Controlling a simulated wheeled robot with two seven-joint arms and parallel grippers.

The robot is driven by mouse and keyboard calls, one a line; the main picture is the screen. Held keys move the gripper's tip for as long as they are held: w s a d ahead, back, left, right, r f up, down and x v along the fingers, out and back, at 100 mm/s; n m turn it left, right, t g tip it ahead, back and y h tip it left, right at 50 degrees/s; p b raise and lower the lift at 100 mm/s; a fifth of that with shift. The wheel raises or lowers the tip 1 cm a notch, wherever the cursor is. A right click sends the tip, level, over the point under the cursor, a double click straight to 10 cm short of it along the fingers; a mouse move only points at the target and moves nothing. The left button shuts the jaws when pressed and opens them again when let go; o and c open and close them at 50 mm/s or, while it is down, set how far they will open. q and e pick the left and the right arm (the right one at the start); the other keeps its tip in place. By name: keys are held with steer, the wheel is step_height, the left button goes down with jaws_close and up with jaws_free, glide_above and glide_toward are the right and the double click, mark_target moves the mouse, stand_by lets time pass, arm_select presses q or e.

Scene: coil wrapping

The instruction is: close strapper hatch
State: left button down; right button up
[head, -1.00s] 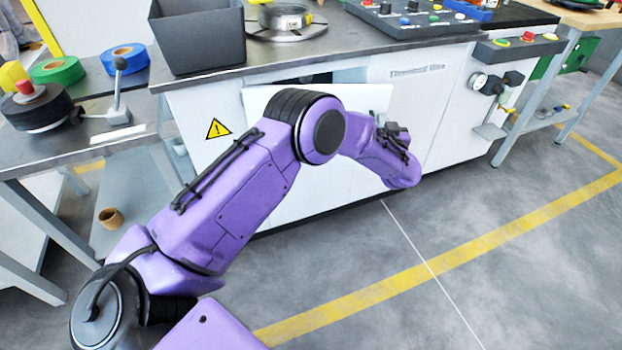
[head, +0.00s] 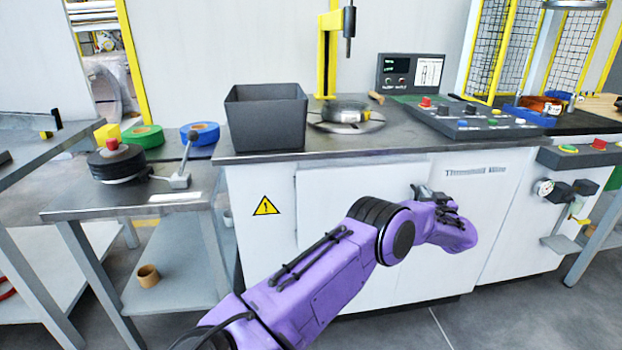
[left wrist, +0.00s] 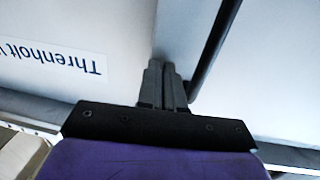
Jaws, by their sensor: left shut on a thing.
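The strapper hatch (head: 345,190) is a white panel in the front of the white cabinet. It looks nearly flush with the front in the head view, and I cannot tell if it is fully shut. My left arm crosses in front of its lower part. My left gripper (head: 420,190) is at the hatch's right side, largely hidden by my wrist. In the left wrist view my left gripper (left wrist: 166,72) has its fingers together, at the lower end of a slim dark bar (left wrist: 214,52) that looks like the hatch handle. The held part is hidden. My right gripper is not in view.
A dark bin (head: 265,120), a coil on a stand (head: 346,113) and a control panel (head: 470,120) stand on the cabinet top. A side table (head: 130,203) with tape rolls stands left. A gauge and valve unit (head: 560,190) juts from the front at right.

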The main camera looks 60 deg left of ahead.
arm_select(q)
steer(key=shift+a+r, duration=0.55)
steer(key=shift+r, duration=0.05)
steer(key=shift+d+r+p, duration=0.1)
steer(key=shift+d+p, duration=0.3)
steer(key=shift+p, duration=0.05)
steer(key=w+f+p+v, duration=0.1)
steer(key=p+v, duration=0.2)
steer(key=v, duration=1.1)
steer(key=shift+d+f, duration=0.2)
steer(key=shift+d, duration=0.25)
steer(key=shift+w, duration=0.15)
